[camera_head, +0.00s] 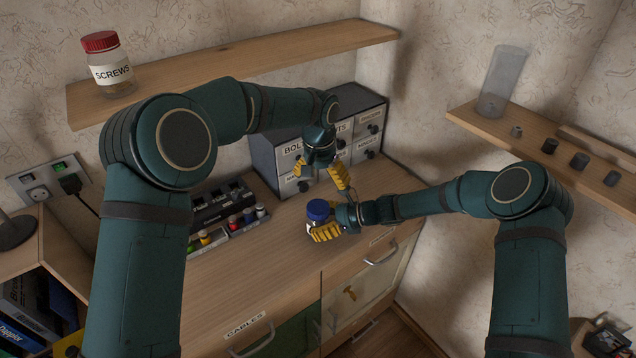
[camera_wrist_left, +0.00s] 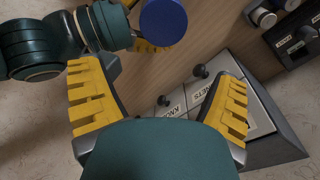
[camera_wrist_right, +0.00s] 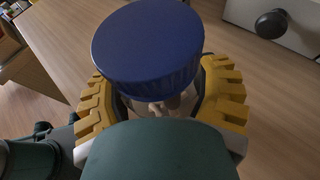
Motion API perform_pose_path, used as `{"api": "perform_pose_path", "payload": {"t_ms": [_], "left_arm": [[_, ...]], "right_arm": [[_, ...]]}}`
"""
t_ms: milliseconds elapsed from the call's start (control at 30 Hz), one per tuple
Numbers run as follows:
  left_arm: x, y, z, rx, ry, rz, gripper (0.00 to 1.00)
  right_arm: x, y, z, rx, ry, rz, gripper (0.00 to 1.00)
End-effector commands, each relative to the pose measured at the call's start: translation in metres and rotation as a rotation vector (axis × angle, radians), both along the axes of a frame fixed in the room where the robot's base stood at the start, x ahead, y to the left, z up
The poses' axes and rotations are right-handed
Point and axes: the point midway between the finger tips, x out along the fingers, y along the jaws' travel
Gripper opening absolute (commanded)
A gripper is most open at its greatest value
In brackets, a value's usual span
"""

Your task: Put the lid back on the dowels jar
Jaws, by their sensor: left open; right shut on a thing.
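The jar (camera_head: 312,227) has a pale label, too small to read, and is in my right gripper (camera_head: 325,232) over the worktop. A blue lid (camera_head: 318,208) sits on top of it; I cannot tell how firmly it is seated. In the right wrist view the yellow fingers are around the jar (camera_wrist_right: 168,105), just under the wide blue lid (camera_wrist_right: 148,45), with brown pieces showing inside. My left gripper (camera_head: 322,180) is open and empty, above and behind the lid. In the left wrist view the lid (camera_wrist_left: 164,22) lies beyond the open fingertips.
A grey drawer cabinet (camera_head: 265,153) stands behind the grippers. A black organiser (camera_head: 222,205) with small coloured bottles is to the left. A red-lidded screws jar (camera_head: 108,68) stands on the upper shelf. A clear cylinder (camera_head: 500,82) stands on the right shelf. The worktop's front (camera_head: 255,270) is clear.

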Motion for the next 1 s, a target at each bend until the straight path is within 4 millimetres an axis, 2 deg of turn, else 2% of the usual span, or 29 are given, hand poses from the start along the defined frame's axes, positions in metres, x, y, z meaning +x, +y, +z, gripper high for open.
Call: {"api": "perform_pose_path", "payload": {"t_ms": [1000], "left_arm": [[-0.015, 0.007, -0.001, -0.038, 0.085, 1.882, 0.89]], "right_arm": [[0.0, 0.0, 0.0, 0.0, 0.0, 0.0, 0.0]]}}
